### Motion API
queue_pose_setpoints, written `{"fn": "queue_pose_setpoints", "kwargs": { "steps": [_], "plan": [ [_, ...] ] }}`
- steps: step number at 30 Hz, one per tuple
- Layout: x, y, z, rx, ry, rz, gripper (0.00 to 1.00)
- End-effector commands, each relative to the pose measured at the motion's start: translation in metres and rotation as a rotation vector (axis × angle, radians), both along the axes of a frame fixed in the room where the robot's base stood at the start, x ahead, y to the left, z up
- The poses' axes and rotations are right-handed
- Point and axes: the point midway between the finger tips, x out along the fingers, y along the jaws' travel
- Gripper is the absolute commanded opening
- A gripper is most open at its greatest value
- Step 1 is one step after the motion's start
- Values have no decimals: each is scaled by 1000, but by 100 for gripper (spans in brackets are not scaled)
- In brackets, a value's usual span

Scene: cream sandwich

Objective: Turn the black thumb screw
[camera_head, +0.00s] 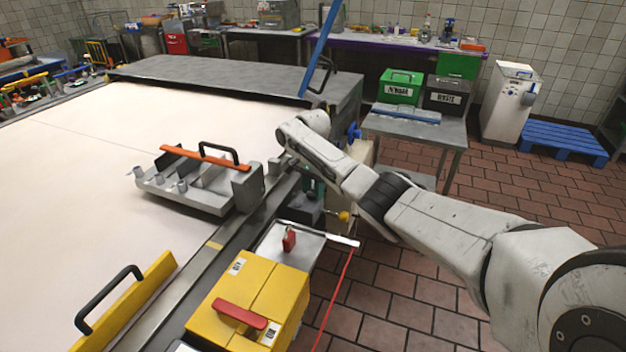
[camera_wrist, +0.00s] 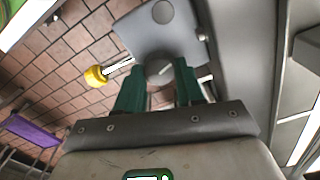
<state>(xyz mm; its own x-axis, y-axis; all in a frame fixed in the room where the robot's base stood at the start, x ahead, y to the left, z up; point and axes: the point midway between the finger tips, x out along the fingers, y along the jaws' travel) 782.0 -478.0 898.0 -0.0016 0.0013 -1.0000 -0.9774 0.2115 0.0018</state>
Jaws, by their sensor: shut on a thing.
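My gripper (camera_wrist: 158,80) has green fingers, shut on a dark rounded part that looks like the black thumb screw (camera_wrist: 158,68), on a grey plate (camera_wrist: 165,28). The fingers hide much of the screw, and its turn angle cannot be told. In the head view my gripper (camera_head: 314,188) is partly hidden beside the conveyor edge, under my arm, and the screw cannot be made out there.
A yellow knob on a metal rod (camera_wrist: 95,76) sticks out close to the left finger. A metal carriage with an orange bar (camera_head: 205,163) sits on the pale belt (camera_head: 70,180). A yellow box (camera_head: 250,300) stands in front. Tiled floor lies right.

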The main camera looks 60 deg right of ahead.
Motion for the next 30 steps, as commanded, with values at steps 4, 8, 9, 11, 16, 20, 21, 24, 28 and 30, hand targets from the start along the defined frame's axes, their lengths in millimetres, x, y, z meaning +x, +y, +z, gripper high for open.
{"fn": "queue_pose_setpoints", "kwargs": {
  "steps": [4, 8, 9, 11, 16, 20, 21, 24, 28, 30],
  "plan": [
    [0, 2, 1, 5, 2, 75, 7],
    [0, 1, 1, 4, 2, 152, 7],
    [0, 1, 0, 4, 2, 179, 7],
    [0, 1, 0, 4, 1, 225, 7],
    [1, 0, -1, 3, 1, 384, 7],
    [1, 0, -1, 2, 0, 509, 7],
    [2, 0, -1, 2, 0, 548, 7],
    [2, 0, 0, 1, 0, 642, 7],
    [2, 0, 0, 1, -1, 765, 7],
    [2, 0, 0, 1, -1, 832, 7]
  ]
}}
